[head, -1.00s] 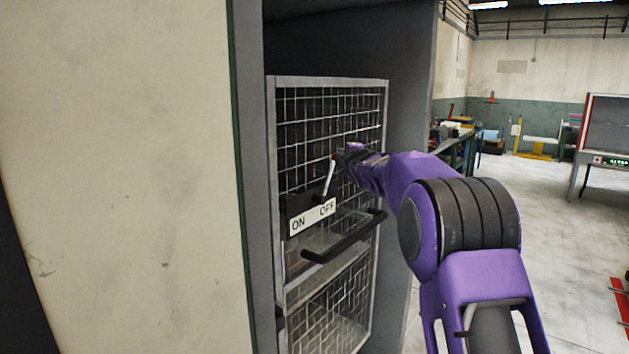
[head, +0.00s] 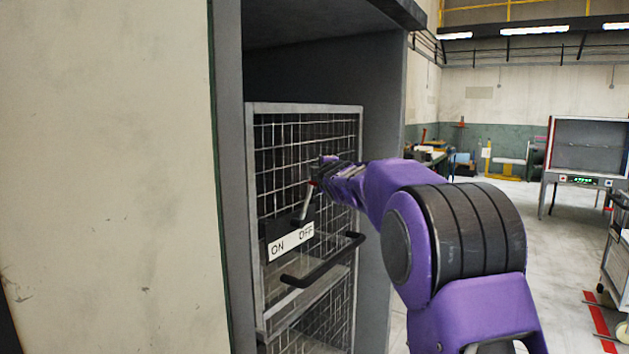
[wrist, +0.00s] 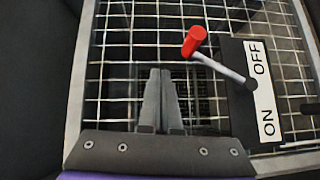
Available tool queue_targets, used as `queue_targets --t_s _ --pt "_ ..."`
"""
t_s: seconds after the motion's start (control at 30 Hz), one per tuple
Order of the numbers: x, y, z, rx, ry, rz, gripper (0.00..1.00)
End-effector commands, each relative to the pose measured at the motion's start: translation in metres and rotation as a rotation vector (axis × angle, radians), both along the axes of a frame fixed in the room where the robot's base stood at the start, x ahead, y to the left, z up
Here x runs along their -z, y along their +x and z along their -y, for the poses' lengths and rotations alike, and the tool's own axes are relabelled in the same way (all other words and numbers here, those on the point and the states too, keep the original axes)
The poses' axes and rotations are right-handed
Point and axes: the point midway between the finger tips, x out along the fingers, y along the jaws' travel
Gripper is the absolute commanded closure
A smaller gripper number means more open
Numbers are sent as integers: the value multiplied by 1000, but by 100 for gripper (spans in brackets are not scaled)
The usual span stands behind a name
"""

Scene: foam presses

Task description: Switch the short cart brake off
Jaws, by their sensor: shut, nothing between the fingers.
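The short cart brake is a grey lever (head: 304,204) with a red tip, mounted beside a white ON/OFF plate (head: 291,242) on a wire-mesh cart (head: 305,135). In the wrist view the lever (wrist: 222,70) leans from its pivot toward the OFF side, its red tip (wrist: 194,41) up and left. My gripper (wrist: 160,72) is shut and empty, to the left of the lever and lower than the red tip in that view. In the head view my gripper (head: 322,166) is close to the lever's tip and partly covers it; contact cannot be told.
A black handle bar (head: 323,262) sticks out below the plate. The cart stands in a grey bay, with a cream panel (head: 105,170) to the left. Open floor (head: 520,240) lies to the right, with a workbench and a machine (head: 588,150) farther back.

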Motion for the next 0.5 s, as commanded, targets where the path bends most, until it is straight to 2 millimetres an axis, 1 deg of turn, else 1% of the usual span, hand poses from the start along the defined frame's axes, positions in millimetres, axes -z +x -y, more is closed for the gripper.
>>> queue_targets --t_s 0.03,0.2,0.33,0.5 --pt "-4 -10 3 0 0 2 100" --pt "-16 -36 10 -1 2 3 100" --pt "-23 -50 15 -1 0 2 100" --pt "-27 -59 17 -2 1 2 100"
